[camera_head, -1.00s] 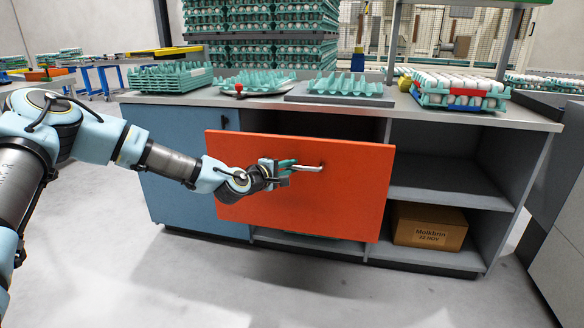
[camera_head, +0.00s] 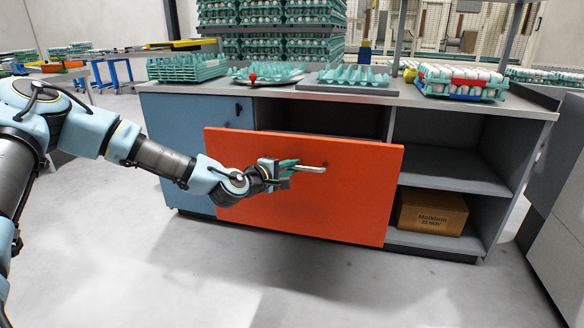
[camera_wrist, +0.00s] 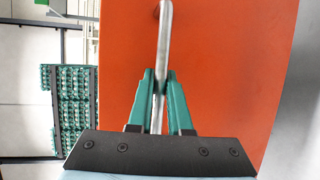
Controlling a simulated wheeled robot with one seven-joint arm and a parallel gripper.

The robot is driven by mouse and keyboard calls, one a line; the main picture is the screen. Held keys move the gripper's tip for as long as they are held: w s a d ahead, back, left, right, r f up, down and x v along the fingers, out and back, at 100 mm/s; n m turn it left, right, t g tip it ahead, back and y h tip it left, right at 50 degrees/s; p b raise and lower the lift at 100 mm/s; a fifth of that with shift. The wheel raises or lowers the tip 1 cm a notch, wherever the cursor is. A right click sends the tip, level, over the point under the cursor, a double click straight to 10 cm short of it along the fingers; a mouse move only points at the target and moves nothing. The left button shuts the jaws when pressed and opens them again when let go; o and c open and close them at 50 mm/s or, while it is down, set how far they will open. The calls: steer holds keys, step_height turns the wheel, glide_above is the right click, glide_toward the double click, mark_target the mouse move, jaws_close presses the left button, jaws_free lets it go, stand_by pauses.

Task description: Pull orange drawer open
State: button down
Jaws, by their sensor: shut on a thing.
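The orange drawer (camera_head: 335,205) stands out from the front of the grey cabinet, with a dark gap above its front panel. Its front also fills much of the wrist view (camera_wrist: 215,60). A silver bar handle (camera_head: 310,169) sits near the top middle of the panel. My gripper (camera_head: 288,168) is at the left part of the handle. In the wrist view my green fingers (camera_wrist: 160,88) are shut on the handle (camera_wrist: 164,45), one on each side of the bar. The inside of the drawer is hidden behind its front.
A blue cabinet door (camera_head: 185,150) is left of the drawer. Open shelves on the right hold a cardboard box (camera_head: 431,213). Green egg trays (camera_head: 353,77) and a tray of eggs (camera_head: 458,82) stand on the worktop (camera_head: 300,95). The floor in front is clear.

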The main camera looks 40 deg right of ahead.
steer(key=c, duration=0.8)
jaws_free()
steer(key=shift+c, duration=0.2)
steer(key=v, duration=1)
steer(key=shift+a, duration=0.35)
